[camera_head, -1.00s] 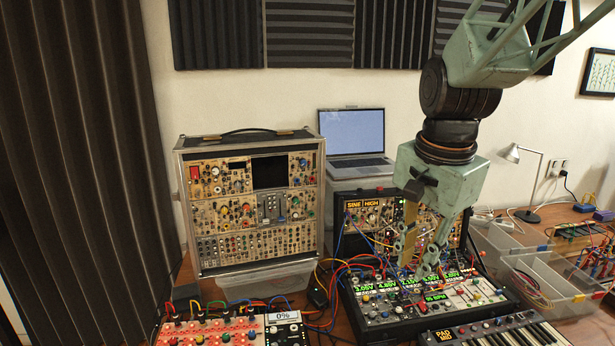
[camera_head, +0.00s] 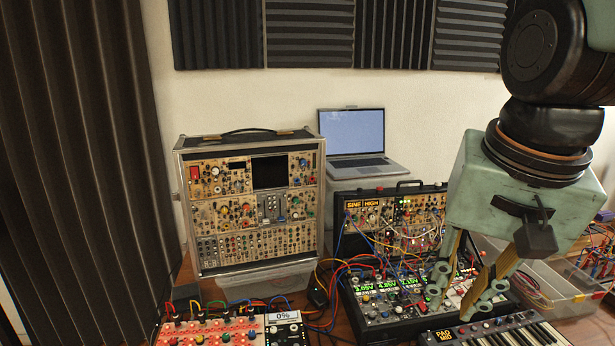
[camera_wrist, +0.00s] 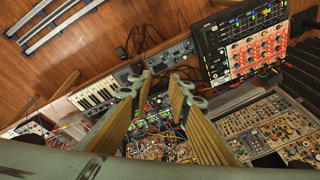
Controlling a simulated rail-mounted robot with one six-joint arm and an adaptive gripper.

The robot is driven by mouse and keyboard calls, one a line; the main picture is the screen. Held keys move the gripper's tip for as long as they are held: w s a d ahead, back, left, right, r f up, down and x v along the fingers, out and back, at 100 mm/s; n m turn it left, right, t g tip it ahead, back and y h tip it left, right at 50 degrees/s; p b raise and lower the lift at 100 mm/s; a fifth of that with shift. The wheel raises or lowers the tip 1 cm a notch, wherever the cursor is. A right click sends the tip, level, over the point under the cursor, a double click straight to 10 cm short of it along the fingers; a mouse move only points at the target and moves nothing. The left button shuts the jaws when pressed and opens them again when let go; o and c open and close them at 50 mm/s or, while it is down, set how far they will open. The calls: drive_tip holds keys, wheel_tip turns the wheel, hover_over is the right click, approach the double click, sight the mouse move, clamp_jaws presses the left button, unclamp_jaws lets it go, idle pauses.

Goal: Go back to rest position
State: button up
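My gripper (camera_head: 461,296) hangs at the right in the head view, its two fingers apart and nothing between them. It is in front of the black synth case (camera_head: 386,318) and above the keyboard (camera_head: 505,334), hiding the case's right part. In the wrist view my gripper (camera_wrist: 172,88) shows its fingers spread, with the synth case and its patch cables (camera_wrist: 158,140) below and beyond them. I see no contact between the fingers and any module. The case's displays show green readings, and its upper panel reads SINE and HIGH.
A tall modular case (camera_head: 250,205) stands at the left and a laptop (camera_head: 352,140) at the back. A red-panelled unit (camera_head: 215,331) lies at the front left. A clear plastic bin (camera_head: 562,290) is at the right. Loose cables (camera_head: 335,280) lie between the cases.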

drive_tip(key=s+n, duration=0.5)
drive_tip(key=s, duration=0.6)
drive_tip(key=shift+s+f+t, duration=0.2)
drive_tip(key=shift+t, duration=0.2)
drive_tip(key=shift+w, duration=0.1)
idle(1.8)
